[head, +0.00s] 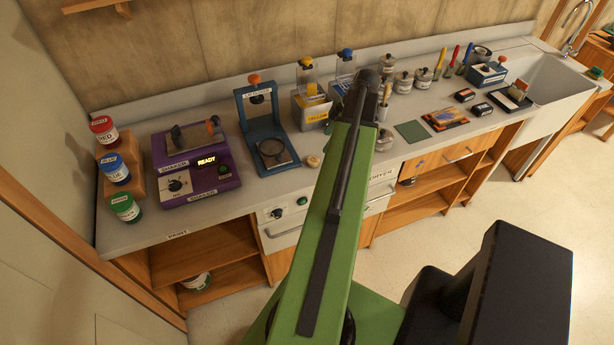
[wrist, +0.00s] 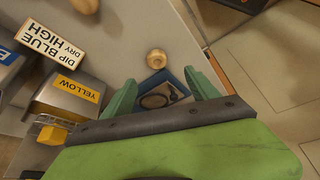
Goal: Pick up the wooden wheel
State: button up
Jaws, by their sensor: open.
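The wooden wheel (head: 313,161) is a small pale round piece lying on the grey counter, right of the blue lidding stand (head: 262,125). In the wrist view the wheel (wrist: 156,58) lies just beyond my fingertips, near the counter's edge, and nothing touches it. My gripper (wrist: 158,82) shows two green fingers spread apart with nothing held between them. The blue stand with its dark ring (wrist: 165,92) shows between and beyond the fingers. In the head view my arm hides most of the gripper.
A purple shaker (head: 197,170) stands left of the stand. A yellow-labelled box (wrist: 68,95) and a "DIP BLUE DRY HIGH" sign (wrist: 50,44) lie left of my gripper in the wrist view.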

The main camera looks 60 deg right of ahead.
jog(key=b, duration=0.5)
send_over(316, 160)
jog(key=s, duration=0.2)
jog(key=f, duration=0.6)
jog(key=shift+d+f, duration=0.15)
jog(key=shift+d, duration=0.05)
jog(key=shift+w+f, duration=0.1)
jog(key=shift+f, duration=0.05)
jog(key=b+x, duration=0.4)
jog(key=x, duration=0.1)
jog(key=shift+d+f+b, duration=0.15)
jog(key=shift+d+b, duration=0.15)
jog(key=c, duration=1.4)
jog(key=shift+r, duration=0.3)
